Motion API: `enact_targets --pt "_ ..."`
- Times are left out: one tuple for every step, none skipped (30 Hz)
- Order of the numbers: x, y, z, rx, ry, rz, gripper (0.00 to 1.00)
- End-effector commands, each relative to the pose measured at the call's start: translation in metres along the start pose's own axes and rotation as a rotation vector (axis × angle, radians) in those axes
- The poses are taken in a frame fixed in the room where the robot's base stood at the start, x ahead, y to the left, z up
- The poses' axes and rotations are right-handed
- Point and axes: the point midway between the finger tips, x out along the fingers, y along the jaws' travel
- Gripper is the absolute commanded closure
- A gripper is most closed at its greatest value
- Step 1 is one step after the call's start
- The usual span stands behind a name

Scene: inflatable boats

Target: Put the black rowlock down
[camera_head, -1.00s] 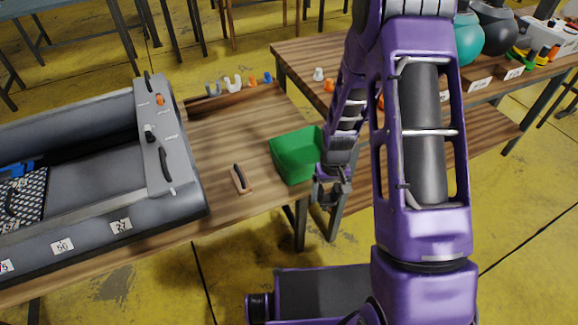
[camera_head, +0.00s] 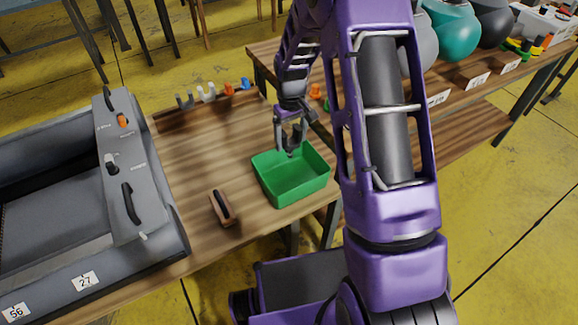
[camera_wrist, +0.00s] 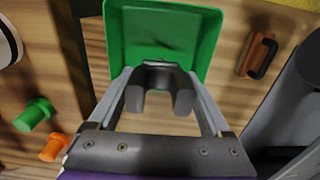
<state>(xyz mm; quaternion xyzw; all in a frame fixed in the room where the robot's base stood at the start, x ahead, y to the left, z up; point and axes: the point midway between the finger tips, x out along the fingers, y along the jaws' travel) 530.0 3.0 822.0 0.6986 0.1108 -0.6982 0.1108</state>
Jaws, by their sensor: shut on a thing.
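My gripper (camera_head: 291,143) is shut on the black rowlock (camera_head: 293,151), a small dark forked piece. In the wrist view the fingertips (camera_wrist: 160,65) close on its base, and the two prongs of the rowlock (camera_wrist: 134,97) point back toward my wrist. The rowlock is held up at the back side of an open green tray (camera_head: 300,193), overlapping its rear edge in the head view. In the wrist view the tray (camera_wrist: 114,40) lies behind and beyond it and looks empty. I cannot tell how high the rowlock is above the tray.
A wooden block with a black handle (camera_head: 218,208) lies left of the tray on the wooden table (camera_head: 190,150). Several grey, orange and blue rowlocks (camera_head: 208,92) stand along the table's back. A grey boat (camera_head: 135,190) is at the left. Bare tabletop lies between.

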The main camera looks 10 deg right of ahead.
Motion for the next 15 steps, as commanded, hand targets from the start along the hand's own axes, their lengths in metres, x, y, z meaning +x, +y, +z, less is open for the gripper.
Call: enact_targets --pt "0.013 -0.001 0.001 0.0 -0.005 -0.001 0.78" --pt "0.019 -0.001 0.002 0.0 -0.006 -0.002 0.78" --pt "0.027 -0.001 0.001 0.0 -0.004 -0.001 0.78" --pt "0.032 -0.001 0.001 0.0 -0.005 -0.001 0.78" --pt "0.037 -0.001 0.001 0.0 -0.004 -0.001 0.78" --pt "0.042 -0.001 0.001 0.0 -0.003 -0.001 0.78" --pt "0.045 0.0 0.001 0.0 -0.003 -0.001 0.78" --pt "0.047 0.0 0.001 0.0 -0.003 -0.001 0.78" --pt "0.049 0.0 0.001 0.0 -0.002 0.0 0.78" --pt "0.051 0.0 0.0 0.0 -0.001 0.0 0.78" --pt "0.053 0.0 0.0 0.0 -0.001 0.0 0.78" --pt "0.056 0.0 0.0 0.0 -0.001 0.0 0.78" --pt "0.06 0.0 0.001 0.0 -0.002 0.0 0.78" --pt "0.064 0.0 0.001 0.0 -0.003 -0.001 0.78" --pt "0.07 -0.001 0.001 0.0 -0.004 -0.001 0.78"
